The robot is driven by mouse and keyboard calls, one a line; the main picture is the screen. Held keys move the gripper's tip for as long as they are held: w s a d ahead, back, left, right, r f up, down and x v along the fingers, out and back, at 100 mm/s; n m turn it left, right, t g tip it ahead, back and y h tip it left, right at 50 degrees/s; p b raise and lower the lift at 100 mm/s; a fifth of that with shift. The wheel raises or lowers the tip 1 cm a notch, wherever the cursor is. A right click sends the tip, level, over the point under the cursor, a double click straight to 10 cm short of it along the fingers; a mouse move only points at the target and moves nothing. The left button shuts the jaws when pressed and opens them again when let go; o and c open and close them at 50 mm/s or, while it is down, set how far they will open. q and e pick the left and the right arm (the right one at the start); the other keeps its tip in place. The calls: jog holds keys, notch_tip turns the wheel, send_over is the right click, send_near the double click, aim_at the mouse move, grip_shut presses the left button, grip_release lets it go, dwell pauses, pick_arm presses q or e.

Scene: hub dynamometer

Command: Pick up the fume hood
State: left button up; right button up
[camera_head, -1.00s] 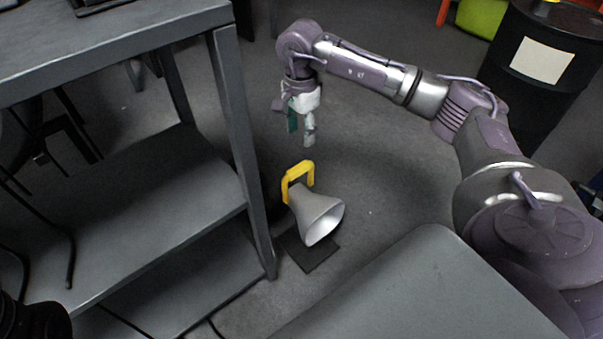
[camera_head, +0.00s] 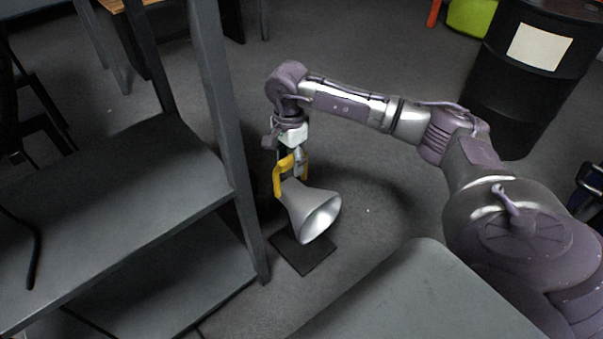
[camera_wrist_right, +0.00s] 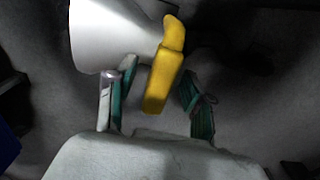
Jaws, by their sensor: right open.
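The fume hood is a grey cone (camera_head: 312,213) with a yellow handle (camera_head: 279,177). In the head view it sits over a dark square base plate (camera_head: 304,255) on the floor, its wide mouth facing lower right. My right gripper (camera_head: 292,168) is at the handle, pointing down and partly hidden behind it. In the right wrist view, the open fingers of my right gripper (camera_wrist_right: 158,100) stand on either side of the yellow handle (camera_wrist_right: 164,78), with gaps visible. The grey cone (camera_wrist_right: 105,35) is at the upper left there. My left gripper is not in view.
A grey shelved table (camera_head: 130,185) stands close to the left of the hood, with a leg (camera_head: 232,150) near it. A black drum (camera_head: 525,90) stands at the upper right. Open floor (camera_head: 390,190) lies right of the hood.

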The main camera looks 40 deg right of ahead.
jog(key=shift+c, duration=0.3)
grip_shut()
jog(key=shift+r, duration=0.15)
